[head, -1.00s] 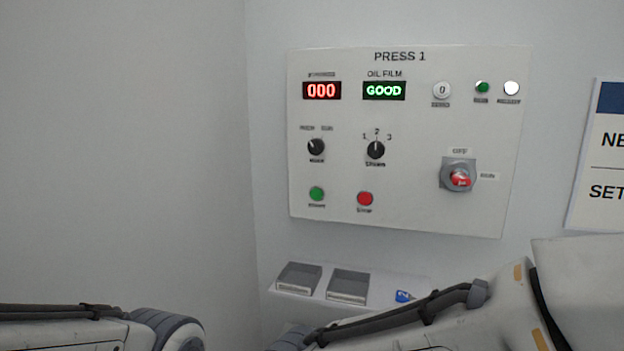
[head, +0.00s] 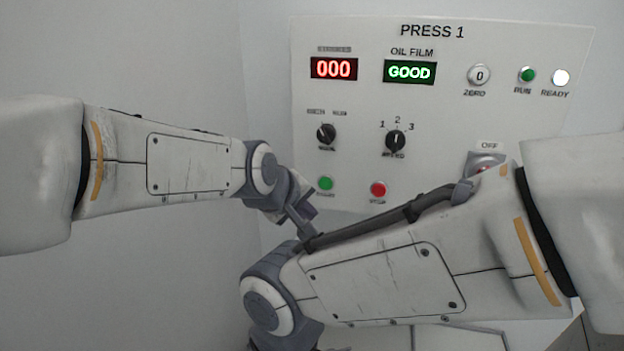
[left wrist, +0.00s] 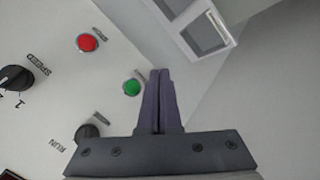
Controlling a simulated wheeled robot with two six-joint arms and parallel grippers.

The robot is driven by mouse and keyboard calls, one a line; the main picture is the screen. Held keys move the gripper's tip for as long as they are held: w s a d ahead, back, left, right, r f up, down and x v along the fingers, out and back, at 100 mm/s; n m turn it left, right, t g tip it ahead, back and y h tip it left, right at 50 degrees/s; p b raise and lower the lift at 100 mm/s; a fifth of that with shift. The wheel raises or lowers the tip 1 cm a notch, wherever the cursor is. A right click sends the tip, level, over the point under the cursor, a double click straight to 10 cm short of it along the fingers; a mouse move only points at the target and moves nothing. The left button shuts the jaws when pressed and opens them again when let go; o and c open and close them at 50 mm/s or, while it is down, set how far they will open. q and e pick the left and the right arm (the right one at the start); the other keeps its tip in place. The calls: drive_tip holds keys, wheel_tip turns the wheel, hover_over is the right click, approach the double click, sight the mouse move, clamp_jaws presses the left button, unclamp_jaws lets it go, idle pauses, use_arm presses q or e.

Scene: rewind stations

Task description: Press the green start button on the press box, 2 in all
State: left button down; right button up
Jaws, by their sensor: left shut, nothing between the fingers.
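The press box panel (head: 450,115), labelled PRESS 1, is on the wall ahead. Its green start button (head: 325,184) is at the lower left and also shows in the left wrist view (left wrist: 131,88). A red stop button (head: 378,190) is to its right. My left gripper (head: 306,212) is just below and left of the green button, partly hidden by my right arm. In the left wrist view its dark fingers (left wrist: 158,73) are shut and empty, with the tips beside the green button. I cannot tell whether they touch the panel. My right gripper is not visible.
The panel has a red 000 display (head: 333,69), a green GOOD display (head: 410,72), a mode knob (head: 326,134) and a speed knob (head: 396,141). My right arm covers the panel's lower edge and part of the OFF switch (head: 486,162). Trays (left wrist: 207,34) show in the left wrist view.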

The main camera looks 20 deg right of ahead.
sight(325, 190)
use_arm(q)
drive_tip(key=shift+w, duration=0.1)
drive_tip(key=shift+w+d+p, duration=0.6)
drive_tip(key=shift+w+d, duration=0.2)
drive_tip(key=shift+w, duration=0.35)
drive_tip(key=shift+w+d+p, duration=0.65)
drive_tip(key=shift+w+d, duration=0.15)
drive_tip(key=shift+w, duration=0.4)
drive_tip(key=shift+w+d+p, duration=0.6)
drive_tip(key=shift+w+d, duration=0.2)
drive_tip(key=shift+w, duration=0.35)
drive_tip(key=shift+w, duration=0.1)
drive_tip(key=shift+w+d, duration=0.25)
drive_tip(key=shift+w+d+p, duration=0.2)
drive_tip(key=shift+w+p, duration=0.15)
drive_tip(key=shift+p, duration=0.2)
drive_tip(key=shift+s, duration=0.1)
drive_tip(key=shift+s+a+b, duration=0.45)
drive_tip(key=shift+s, duration=0.15)
